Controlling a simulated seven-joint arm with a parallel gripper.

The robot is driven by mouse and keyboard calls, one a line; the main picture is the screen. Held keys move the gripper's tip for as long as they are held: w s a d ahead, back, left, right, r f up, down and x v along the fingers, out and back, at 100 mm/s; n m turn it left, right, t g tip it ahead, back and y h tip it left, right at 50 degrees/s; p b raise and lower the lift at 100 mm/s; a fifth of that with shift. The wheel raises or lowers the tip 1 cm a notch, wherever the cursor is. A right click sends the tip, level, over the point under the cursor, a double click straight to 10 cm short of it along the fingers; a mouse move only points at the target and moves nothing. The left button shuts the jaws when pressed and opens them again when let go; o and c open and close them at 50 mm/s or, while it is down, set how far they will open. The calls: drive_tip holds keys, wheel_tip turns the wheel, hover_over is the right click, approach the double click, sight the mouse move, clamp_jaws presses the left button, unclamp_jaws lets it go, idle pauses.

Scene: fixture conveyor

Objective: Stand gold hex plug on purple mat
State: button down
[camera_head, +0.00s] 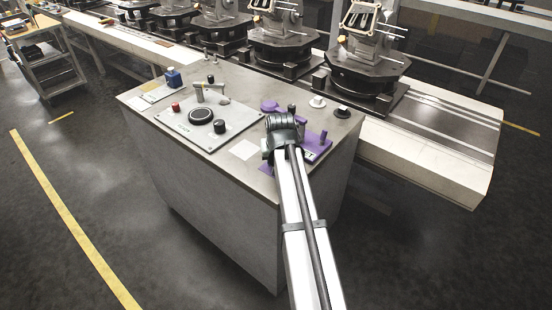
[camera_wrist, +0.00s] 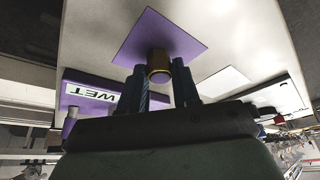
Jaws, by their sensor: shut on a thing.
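The gold hex plug (camera_wrist: 158,66) shows in the wrist view between the two dark fingers of my gripper (camera_wrist: 158,84), which is shut on it. The purple mat (camera_wrist: 160,32) is a flat purple square beyond the plug. The plug overlaps the mat's near edge in this picture; I cannot tell whether it touches the mat or is above it. In the head view my gripper (camera_head: 284,124) is over the right part of the cabinet top.
A purple panel with a WET label (camera_wrist: 92,91) lies left of the mat in the wrist view; a white card (camera_wrist: 224,82) lies right. In the head view, a control panel (camera_head: 190,128) is on the left, with white (camera_head: 317,102) and black (camera_head: 342,112) knobs at the back right.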

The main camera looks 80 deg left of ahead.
drive_tip(key=shift+f, duration=0.1)
drive_tip(key=c, duration=0.7)
unclamp_jaws()
drive_tip(key=shift+c, duration=0.2)
drive_tip(key=v, duration=1.4)
